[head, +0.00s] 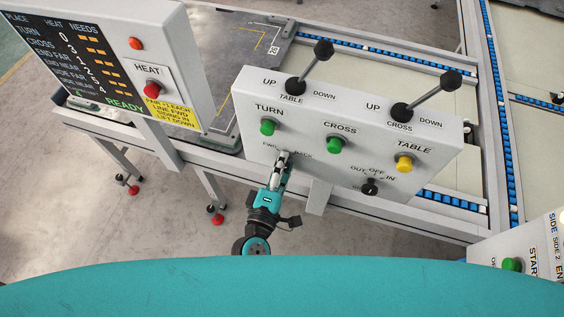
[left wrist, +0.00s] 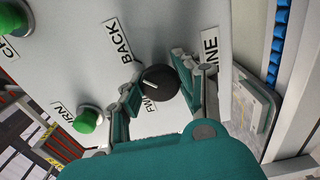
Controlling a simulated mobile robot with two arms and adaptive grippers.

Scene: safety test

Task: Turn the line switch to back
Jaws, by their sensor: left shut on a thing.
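The line switch (left wrist: 160,82) is a round black knob with a white pointer mark, on the grey control panel (head: 335,187). In the left wrist view, the BACK label (left wrist: 119,41) is up and left of it, the FWD label (left wrist: 152,106) is just below, and the LINE label (left wrist: 210,48) is to the right. The white mark points to the left side of the knob, roughly between FWD and BACK. My left gripper (head: 284,160) is shut on the knob, a finger on each side, and hides it in the head view. My right gripper is not in view.
The panel also has a green TURN button (head: 268,126), a green CROSS button (head: 334,145), a yellow TABLE button (head: 404,163), two black-knobbed levers above and a black OUT/OFF/IN selector (head: 370,187). A HEAT panel (head: 148,75) stands left. Conveyors lie behind.

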